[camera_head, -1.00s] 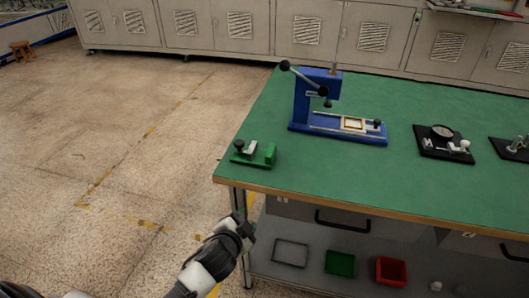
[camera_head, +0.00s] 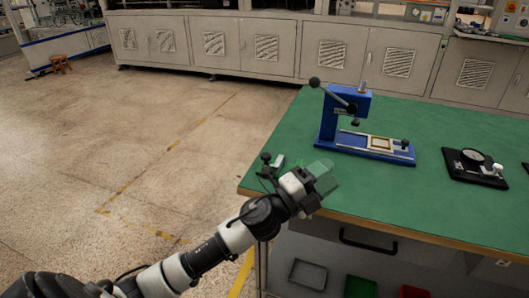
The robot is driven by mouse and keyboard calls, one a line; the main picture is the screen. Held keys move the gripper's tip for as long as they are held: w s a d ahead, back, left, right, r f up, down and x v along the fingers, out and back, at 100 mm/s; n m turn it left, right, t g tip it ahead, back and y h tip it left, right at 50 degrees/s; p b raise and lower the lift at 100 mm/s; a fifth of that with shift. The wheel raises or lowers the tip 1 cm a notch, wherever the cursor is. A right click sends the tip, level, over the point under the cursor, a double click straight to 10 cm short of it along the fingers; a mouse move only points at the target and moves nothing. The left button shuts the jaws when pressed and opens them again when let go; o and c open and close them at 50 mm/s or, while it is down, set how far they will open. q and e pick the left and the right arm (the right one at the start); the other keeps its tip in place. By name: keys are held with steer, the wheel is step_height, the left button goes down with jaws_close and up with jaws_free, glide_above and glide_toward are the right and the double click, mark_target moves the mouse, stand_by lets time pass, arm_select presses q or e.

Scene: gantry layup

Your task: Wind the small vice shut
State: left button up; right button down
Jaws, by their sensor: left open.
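The small vice (camera_head: 279,161) sits near the left front corner of the green table. Its black knob (camera_head: 266,157) and pale metal part show, while much of its green body is hidden behind my left gripper. My left gripper (camera_head: 320,178) is over the table edge, in front of and to the right of the vice in the picture. Its fingers look pale green and see-through, and it is open. I cannot tell whether it touches the vice. My right gripper is not in view.
A blue press (camera_head: 340,118) with a lever stands behind and to the right on the green table (camera_head: 430,200). A black plate with a dial gauge (camera_head: 473,156) lies further right. Trays sit on the shelf below.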

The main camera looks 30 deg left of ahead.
arm_select(q)
step_height(320, 180, up, 3)
steer(key=w+d+m+g+h, duration=0.1)
steer(key=d+m+g+h, duration=0.1)
steer(key=m+g+h, duration=0.6)
steer(key=m+g+y, duration=0.7)
steer(key=m+y, duration=0.2)
steer(key=y, duration=0.9)
glide_toward(265, 155)
steer(key=b+x, duration=0.1)
steer(key=x, duration=0.7)
steer(key=shift+w+f+b, duration=0.1)
steer(key=shift+f+b, duration=0.2)
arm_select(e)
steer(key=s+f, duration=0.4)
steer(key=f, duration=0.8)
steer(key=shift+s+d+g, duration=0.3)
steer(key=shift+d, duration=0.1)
arm_select(q)
steer(key=c, duration=0.6)
steer(key=shift+c, duration=0.2)
